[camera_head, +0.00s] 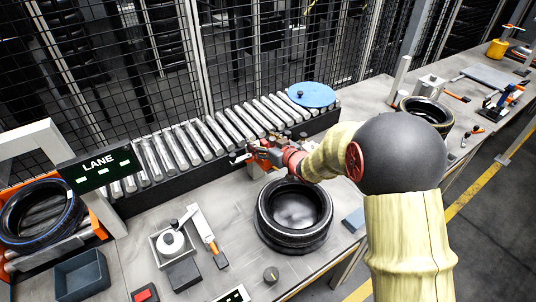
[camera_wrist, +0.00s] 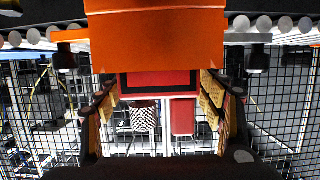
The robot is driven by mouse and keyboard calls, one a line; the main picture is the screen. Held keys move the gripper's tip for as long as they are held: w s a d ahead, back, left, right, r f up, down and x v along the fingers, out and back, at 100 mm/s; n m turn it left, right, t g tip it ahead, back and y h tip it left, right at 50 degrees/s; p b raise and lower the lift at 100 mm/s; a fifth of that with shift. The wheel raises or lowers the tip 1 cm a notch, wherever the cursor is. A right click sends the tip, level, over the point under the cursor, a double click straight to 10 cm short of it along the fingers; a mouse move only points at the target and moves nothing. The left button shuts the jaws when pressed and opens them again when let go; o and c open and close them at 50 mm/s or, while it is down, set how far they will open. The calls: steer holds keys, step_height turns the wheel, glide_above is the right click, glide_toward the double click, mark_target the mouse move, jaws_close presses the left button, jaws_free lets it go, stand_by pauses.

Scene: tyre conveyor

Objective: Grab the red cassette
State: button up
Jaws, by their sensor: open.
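My gripper (camera_head: 243,157) is at the near edge of the roller conveyor, above the grey bench and behind the stacked black tyre. In the wrist view its two fingers with tan pads (camera_wrist: 160,105) stand wide apart. A red rectangular piece with a dark face (camera_wrist: 158,82) shows between the fingers, below a large orange block. I cannot tell whether this piece is the red cassette or part of the tool. A small dark box with a red top (camera_head: 145,293) lies at the front edge of the bench, far from my gripper; I cannot tell whether it is the cassette.
The roller conveyor (camera_head: 205,140) runs along a mesh fence (camera_head: 150,60), with a blue disc (camera_head: 311,94) at its right. A black tyre (camera_head: 294,213) lies on the bench. A scale-like device (camera_head: 172,243), a blue-grey tray (camera_head: 82,277) and the LANE sign (camera_head: 98,167) are at left.

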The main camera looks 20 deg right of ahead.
steer(key=shift+w+a, duration=0.1)
steer(key=shift+w, duration=0.05)
steer(key=shift+c, duration=1.1)
steer(key=c, duration=1.1)
steer(key=shift+r, duration=0.1)
steer(key=shift+c, duration=0.6)
